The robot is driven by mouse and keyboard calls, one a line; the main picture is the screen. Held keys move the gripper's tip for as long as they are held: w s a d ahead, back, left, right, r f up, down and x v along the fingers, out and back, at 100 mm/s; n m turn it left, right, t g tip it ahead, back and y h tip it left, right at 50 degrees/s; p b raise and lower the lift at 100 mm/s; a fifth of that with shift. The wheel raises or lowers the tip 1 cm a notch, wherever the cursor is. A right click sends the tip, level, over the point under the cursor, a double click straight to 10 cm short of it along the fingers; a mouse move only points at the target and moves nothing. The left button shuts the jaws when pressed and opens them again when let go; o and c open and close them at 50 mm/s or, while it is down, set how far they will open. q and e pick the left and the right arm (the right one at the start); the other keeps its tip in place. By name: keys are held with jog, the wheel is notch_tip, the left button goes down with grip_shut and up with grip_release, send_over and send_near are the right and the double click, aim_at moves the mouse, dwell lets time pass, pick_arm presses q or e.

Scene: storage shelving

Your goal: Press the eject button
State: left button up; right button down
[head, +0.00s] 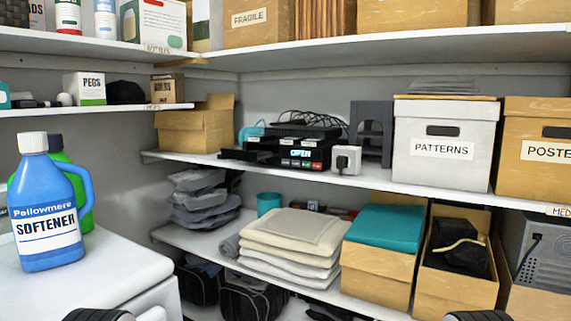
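A black disc-player-like device (300,153) stands on the middle shelf of the back wall. Its lit front display shows cyan letters that look like "OPEN", too small to read surely. Below the display is a row of small coloured buttons (297,165), some red and some green; I cannot tell which is the eject button. A flat dark slab (247,157) juts out at the device's left front; I cannot tell if it is a tray. Neither gripper shows; only dark rounded parts of my arms show at the bottom edge. Nothing touches the device.
A white plug adapter (345,159) stands right of the device, with a cable heap (312,120) above it. A PATTERNS box (443,146) is farther right, a cardboard box (195,128) left. A blue softener bottle (45,215) stands on the white appliance (95,268) at front left.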

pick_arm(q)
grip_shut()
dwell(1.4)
